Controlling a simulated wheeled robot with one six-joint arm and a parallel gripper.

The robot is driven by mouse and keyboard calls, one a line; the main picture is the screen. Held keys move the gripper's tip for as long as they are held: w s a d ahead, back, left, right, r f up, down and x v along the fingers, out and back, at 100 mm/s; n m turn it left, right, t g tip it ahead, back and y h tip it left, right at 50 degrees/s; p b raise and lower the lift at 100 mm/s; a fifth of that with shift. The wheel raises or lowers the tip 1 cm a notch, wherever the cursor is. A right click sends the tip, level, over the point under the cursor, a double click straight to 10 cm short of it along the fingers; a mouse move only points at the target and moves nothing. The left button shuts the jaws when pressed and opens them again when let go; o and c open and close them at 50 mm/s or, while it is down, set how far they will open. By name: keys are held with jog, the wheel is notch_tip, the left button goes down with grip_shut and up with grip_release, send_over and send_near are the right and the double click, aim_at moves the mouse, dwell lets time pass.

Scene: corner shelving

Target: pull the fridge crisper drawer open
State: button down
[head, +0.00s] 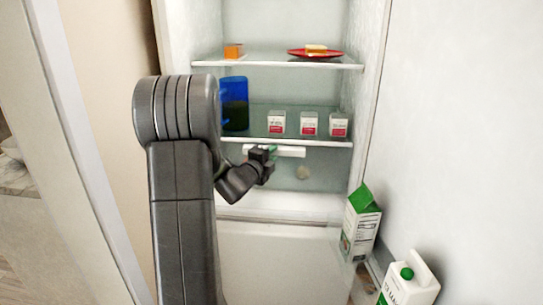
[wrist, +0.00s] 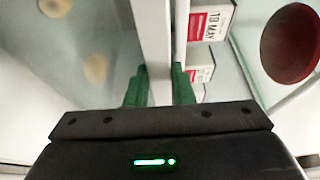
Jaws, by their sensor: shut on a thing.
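The crisper drawer (head: 325,178) is the clear-fronted bin under the lower glass shelf, with a pale round item (head: 303,172) showing through it. Its white handle bar (head: 290,151) runs along the top of the front. My gripper (head: 271,153) is at the left part of this handle. In the wrist view my green fingertips (wrist: 158,88) are shut on the white handle bar (wrist: 154,40), one on each side. The drawer's clear front (wrist: 60,60) lies left of the bar there. I cannot tell whether the drawer stands slightly out.
Above the drawer, the lower shelf (head: 310,142) holds a blue container (head: 234,104) and small white-and-red cartons (head: 309,124). Milk cartons (head: 361,222) (head: 408,282) stand at the lower right.

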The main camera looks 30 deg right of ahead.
jog(key=shift+s+f, duration=0.1)
jog(key=shift+f, duration=0.1)
jog(key=shift+s+a, duration=0.15)
jog(key=s+a+b, duration=0.3)
jog(key=s+a, duration=0.1)
jog(key=s, duration=0.3)
jog(key=s+a+b, duration=0.3)
jog(key=s+a, duration=0.2)
jog(key=s, duration=0.2)
jog(key=shift+s+f, duration=0.15)
jog(key=shift+s, duration=0.25)
jog(key=c, duration=1.3)
grip_release()
jog(key=shift+w, duration=0.1)
jog(key=v, duration=1.3)
jog(key=shift+s+a+p, duration=0.3)
jog(key=shift+p, duration=0.1)
jog(key=shift+w+d, duration=0.1)
